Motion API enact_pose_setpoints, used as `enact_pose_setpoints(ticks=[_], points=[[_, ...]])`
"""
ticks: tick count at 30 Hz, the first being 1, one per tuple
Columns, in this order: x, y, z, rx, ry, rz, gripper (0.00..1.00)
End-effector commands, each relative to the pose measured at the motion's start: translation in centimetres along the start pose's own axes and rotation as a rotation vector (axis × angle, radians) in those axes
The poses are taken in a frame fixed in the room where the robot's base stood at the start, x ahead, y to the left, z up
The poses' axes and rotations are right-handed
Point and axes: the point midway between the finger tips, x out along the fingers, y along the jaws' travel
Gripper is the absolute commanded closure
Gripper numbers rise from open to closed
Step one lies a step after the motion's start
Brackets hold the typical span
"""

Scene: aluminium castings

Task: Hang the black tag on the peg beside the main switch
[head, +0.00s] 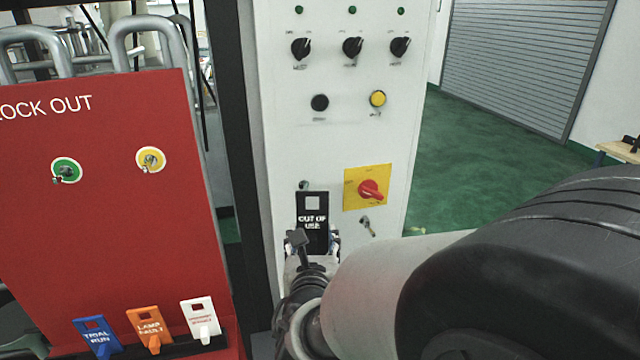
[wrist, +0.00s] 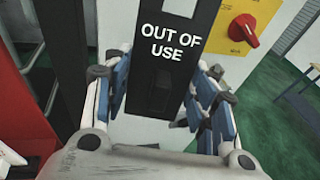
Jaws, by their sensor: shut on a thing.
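The black tag (head: 323,237), lettered "OUT OF USE", is upright in my gripper (head: 312,246), in front of the white cabinet. Its square hole shows pale cabinet behind it. In the wrist view the tag (wrist: 188,20) stands between the blue-padded fingers of my gripper (wrist: 160,92), which are shut on its lower part. The red main switch (head: 370,190) on its yellow plate is right of the tag; the switch (wrist: 244,31) also shows in the wrist view. A small metal peg (head: 366,222) sticks out below the plate. A small round fitting (head: 304,185) shows by the tag's top left corner.
The white cabinet (head: 330,150) has several black knobs and a yellow button (head: 377,98). A red lockout board (head: 110,240) stands at left, with blue (head: 96,335), orange (head: 148,325) and white (head: 199,315) tags at its foot. Green floor is open at right.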

Motion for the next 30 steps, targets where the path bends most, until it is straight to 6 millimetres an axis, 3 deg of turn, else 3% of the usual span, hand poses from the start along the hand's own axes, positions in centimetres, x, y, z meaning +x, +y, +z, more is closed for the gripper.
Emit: enact_pose_setpoints(ticks=[23, 30], points=[[4.5, 1.2, 0.6, 0.0, 0.001, -0.001, 0.72], [5.7, 1.4, -0.1, 0.001, -0.001, -0.001, 0.72]])
